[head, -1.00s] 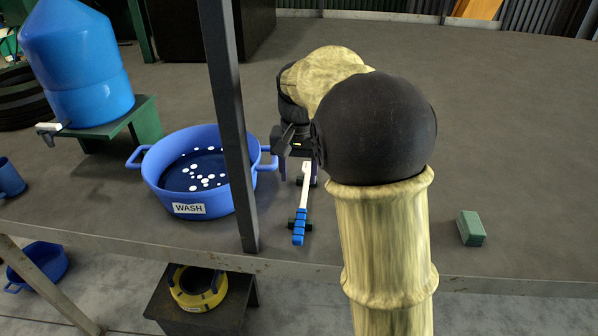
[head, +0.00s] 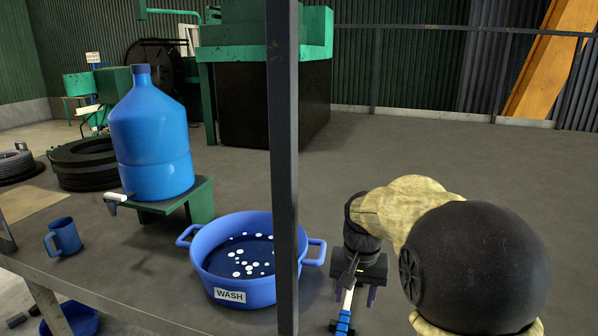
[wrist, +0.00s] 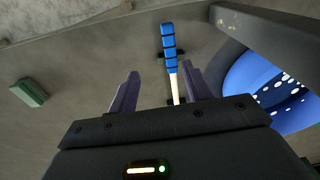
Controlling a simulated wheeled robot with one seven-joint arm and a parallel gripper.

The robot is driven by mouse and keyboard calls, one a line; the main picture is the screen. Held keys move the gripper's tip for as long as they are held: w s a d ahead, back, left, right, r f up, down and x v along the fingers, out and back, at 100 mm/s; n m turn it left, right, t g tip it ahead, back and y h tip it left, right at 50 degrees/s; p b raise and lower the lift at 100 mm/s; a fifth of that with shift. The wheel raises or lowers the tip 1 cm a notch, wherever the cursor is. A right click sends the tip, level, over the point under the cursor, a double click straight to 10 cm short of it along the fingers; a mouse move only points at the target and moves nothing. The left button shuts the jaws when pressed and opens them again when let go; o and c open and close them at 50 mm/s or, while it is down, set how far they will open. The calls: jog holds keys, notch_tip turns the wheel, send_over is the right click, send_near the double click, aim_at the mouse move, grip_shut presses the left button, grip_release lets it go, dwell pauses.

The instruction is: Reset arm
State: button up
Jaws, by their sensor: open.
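My gripper (head: 357,292) hangs over the dark worktop to the right of the wash tub, its purple fingers apart. In the wrist view my gripper (wrist: 160,92) is open with nothing held between its fingers. The tool (head: 342,325) also shows in the head view, partly hidden by my gripper and cut by the lower edge. Its far end is hidden in both views.
A blue tub labelled WASH (head: 230,296) with white spots inside stands behind a dark upright post (head: 284,170). A blue water jug (head: 152,150) on a green stand (head: 200,203) and a blue mug (head: 63,237) are left. A green block (wrist: 29,92) lies on open worktop.

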jog(key=s+d+f+n+t, duration=0.2)
jog(key=s+f, duration=0.7)
jog(key=s, duration=0.5)
jog(key=shift+s+d+n, duration=0.25)
jog(key=shift+s+n, duration=0.05)
jog(key=shift+n, duration=0.2)
dwell(1.2)
